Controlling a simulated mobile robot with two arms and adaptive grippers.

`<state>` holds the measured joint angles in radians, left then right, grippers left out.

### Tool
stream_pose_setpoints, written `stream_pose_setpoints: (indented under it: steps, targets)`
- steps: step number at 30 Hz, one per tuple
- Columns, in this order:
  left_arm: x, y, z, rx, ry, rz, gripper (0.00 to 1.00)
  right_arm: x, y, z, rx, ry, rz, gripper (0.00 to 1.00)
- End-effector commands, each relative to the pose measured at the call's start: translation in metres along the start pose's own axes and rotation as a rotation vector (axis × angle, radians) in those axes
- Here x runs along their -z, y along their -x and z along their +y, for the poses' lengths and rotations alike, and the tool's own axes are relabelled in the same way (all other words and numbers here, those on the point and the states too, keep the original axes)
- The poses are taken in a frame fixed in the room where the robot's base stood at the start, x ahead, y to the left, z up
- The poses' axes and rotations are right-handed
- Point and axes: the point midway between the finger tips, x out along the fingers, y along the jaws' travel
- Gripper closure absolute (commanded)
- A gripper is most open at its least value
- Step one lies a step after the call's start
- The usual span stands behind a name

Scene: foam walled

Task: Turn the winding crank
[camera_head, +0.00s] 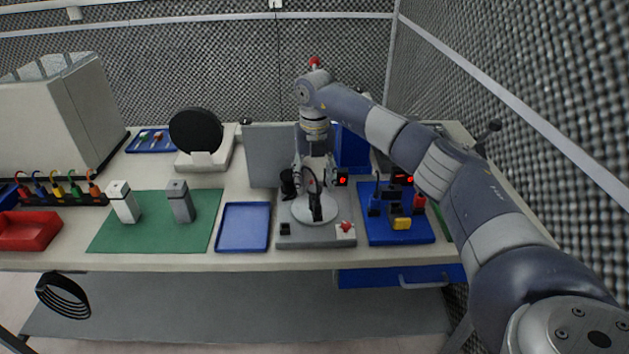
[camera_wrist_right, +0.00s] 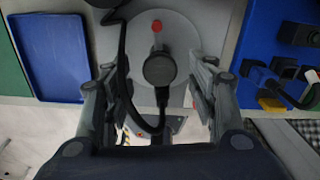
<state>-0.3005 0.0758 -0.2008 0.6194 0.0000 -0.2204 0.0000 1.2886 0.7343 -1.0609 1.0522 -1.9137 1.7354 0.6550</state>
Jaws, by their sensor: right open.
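The winding crank has a pale round disc (camera_head: 318,209) on a grey base with a dark upright handle (camera_head: 317,207). In the right wrist view the disc (camera_wrist_right: 185,35) carries a black round knob (camera_wrist_right: 160,69) and a small red mark (camera_wrist_right: 157,26). My right gripper (camera_head: 314,180) points down above the disc. In the wrist view the open fingers (camera_wrist_right: 157,85) stand on either side of the black knob, with a gap on both sides. A black cable hangs across the left finger there. My left gripper is not in view.
A blue tray (camera_head: 243,227) lies left of the crank's base. A blue board (camera_head: 400,232) with dark connectors and a yellow block stands close on its right. A grey panel (camera_head: 262,157) rises behind.

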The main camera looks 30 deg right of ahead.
Motion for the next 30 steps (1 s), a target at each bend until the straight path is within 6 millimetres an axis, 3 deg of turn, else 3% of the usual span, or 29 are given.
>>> stream_pose_setpoints:
  steps: [5, 13, 19, 30]
  targets:
    - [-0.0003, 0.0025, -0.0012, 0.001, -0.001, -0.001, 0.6, 0.0001, -0.0114, 0.0, 0.0, 0.0, 0.0, 0.47]
    - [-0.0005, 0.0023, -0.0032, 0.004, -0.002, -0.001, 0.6, 0.0, -0.0128, 0.0001, 0.0, 0.001, 0.0, 0.47]
    - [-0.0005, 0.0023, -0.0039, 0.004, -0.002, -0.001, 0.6, 0.0, -0.0126, 0.0001, 0.0, 0.001, 0.0, 0.92]
    - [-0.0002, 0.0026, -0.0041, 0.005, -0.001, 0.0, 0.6, 0.0, -0.0125, -0.0001, 0.0, 0.015, 0.0, 0.92]
